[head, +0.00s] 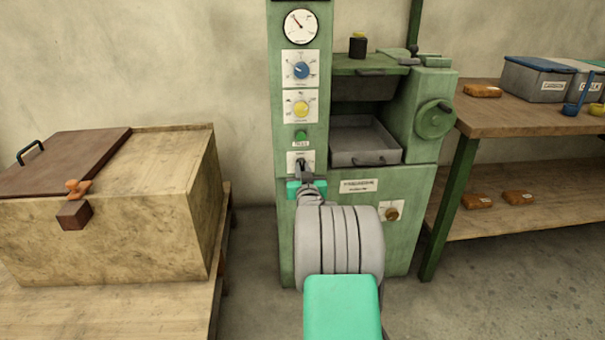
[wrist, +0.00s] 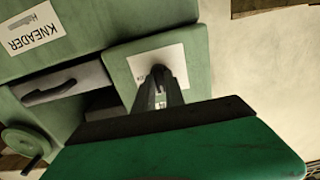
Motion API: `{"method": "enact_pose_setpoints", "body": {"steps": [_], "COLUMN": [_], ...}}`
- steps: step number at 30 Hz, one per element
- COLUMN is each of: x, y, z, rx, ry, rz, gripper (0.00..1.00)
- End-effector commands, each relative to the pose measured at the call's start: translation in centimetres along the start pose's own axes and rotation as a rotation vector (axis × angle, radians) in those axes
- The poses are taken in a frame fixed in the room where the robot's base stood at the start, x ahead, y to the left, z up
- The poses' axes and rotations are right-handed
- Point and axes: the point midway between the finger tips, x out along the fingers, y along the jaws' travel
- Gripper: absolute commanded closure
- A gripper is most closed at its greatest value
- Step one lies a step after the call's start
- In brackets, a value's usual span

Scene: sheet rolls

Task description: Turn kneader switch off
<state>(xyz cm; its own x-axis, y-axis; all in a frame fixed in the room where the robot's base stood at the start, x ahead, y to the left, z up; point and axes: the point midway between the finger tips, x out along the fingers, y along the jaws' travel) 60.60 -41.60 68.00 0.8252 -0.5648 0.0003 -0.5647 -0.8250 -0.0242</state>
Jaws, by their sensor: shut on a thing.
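The green kneader machine (head: 385,240) stands against the wall, and its control column carries a switch on a white plate (head: 291,158). My gripper (head: 303,180) is at this plate, low on the column, and is shut on the switch. In the wrist view, the white plate (wrist: 133,72) shows with the dark switch (wrist: 158,71) between my fingertips (wrist: 168,88). My wrist and fingers hide part of the switch, and I cannot read its position.
Above the switch are a green button (head: 301,135), a yellow knob (head: 302,108), a blue knob (head: 302,70) and a gauge (head: 300,26). A brown knob (head: 391,214) sits lower right. A wooden chest (head: 150,220) stands left, a workbench (head: 530,116) right.

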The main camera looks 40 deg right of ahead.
Motion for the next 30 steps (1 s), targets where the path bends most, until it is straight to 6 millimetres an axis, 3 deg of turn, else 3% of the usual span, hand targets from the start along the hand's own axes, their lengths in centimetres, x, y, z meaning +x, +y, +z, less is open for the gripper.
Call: {"method": "enact_pose_setpoints", "body": {"steps": [14,15,22,30], "x": [-0.01,-0.01,-0.01,-0.13], "y": [0.01,0.01,0.01,0.00], "z": [0.03,0.03,0.02,-0.04], "rx": [-0.016,-0.016,-0.016,-0.015], "ry": [-0.001,-0.001,-0.001,0.000], "rz": [0.000,0.000,0.000,0.000], "gripper": [1.00,0.84,0.65,0.64]}}
